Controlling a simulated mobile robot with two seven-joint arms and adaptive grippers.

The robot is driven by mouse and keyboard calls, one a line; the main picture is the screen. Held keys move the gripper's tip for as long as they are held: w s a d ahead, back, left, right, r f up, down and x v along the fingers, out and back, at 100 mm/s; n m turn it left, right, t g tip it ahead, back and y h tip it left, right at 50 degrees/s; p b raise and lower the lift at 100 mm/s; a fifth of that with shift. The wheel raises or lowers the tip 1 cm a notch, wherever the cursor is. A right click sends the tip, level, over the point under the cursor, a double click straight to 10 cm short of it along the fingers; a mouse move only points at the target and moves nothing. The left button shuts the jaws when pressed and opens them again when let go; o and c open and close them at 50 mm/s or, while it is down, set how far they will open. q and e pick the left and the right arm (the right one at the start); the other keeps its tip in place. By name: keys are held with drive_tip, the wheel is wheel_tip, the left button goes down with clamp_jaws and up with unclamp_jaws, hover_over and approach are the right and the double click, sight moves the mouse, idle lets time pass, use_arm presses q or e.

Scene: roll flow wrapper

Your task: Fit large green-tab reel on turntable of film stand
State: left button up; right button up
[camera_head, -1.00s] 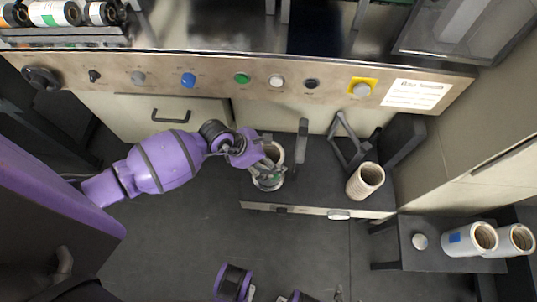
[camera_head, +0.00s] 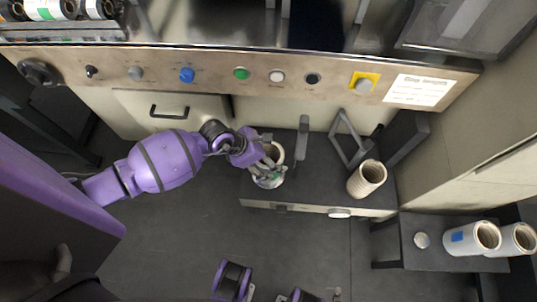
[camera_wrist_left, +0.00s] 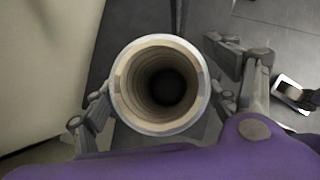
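A pale reel with a ribbed, open brown core (camera_head: 275,152) stands at the left part of the dark film stand (camera_head: 325,178); any tab on it is hidden. My left gripper (camera_head: 268,178) is at this reel. In the left wrist view, the reel's round open end (camera_wrist_left: 160,85) lies between the two fingers (camera_wrist_left: 165,108), one on each side; firm contact is not clear. A reel with a green tab (camera_head: 42,9) lies on the rack at top left, between other reels. The turntable cannot be made out. My right gripper is not in view.
Another ribbed core (camera_head: 366,180) stands at the stand's right, near a dark bracket (camera_head: 347,140). A control panel (camera_head: 210,72) runs along the back.

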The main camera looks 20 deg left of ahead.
use_arm(q)
drive_tip(key=shift+o, duration=1.3)
drive_tip(key=shift+s+a, duration=0.1)
drive_tip(key=shift+a, duration=0.05)
drive_tip(key=v, duration=1.1)
drive_tip(key=shift+s+a+r, duration=0.1)
drive_tip(key=shift+r, duration=0.3)
